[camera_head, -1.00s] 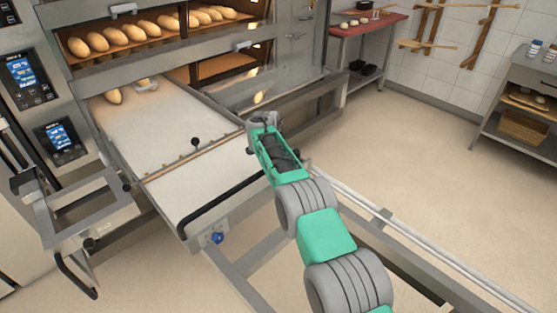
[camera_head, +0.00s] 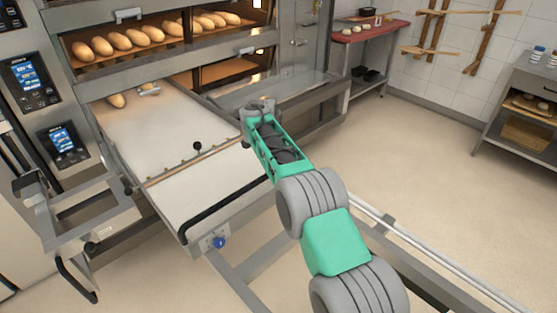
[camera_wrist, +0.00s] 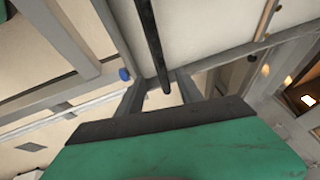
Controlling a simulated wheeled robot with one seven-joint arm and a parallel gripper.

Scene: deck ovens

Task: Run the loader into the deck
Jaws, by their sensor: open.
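The loader (camera_head: 205,188) is a long pale belt in a metal frame. Its far end lies in the open lower deck mouth (camera_head: 150,82), with loaves at that end. A black handle bar (camera_head: 215,212) runs along its near edge, with a blue knob (camera_head: 218,242) below. My gripper shows in the wrist view (camera_wrist: 160,82), its two fingers apart and empty. The handle bar, also in the wrist view (camera_wrist: 152,40), has its end between the fingers in the picture; I cannot tell whether they touch. In the head view my arm hides the fingers and the bar's right end.
An upper deck (camera_head: 150,45) holds several loaves. Control panels (camera_head: 62,140) and a metal bracket frame (camera_head: 75,215) stand at left. Rails (camera_head: 400,232) run to the lower right. A red-topped table (camera_head: 365,30) stands behind. The floor at right is clear.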

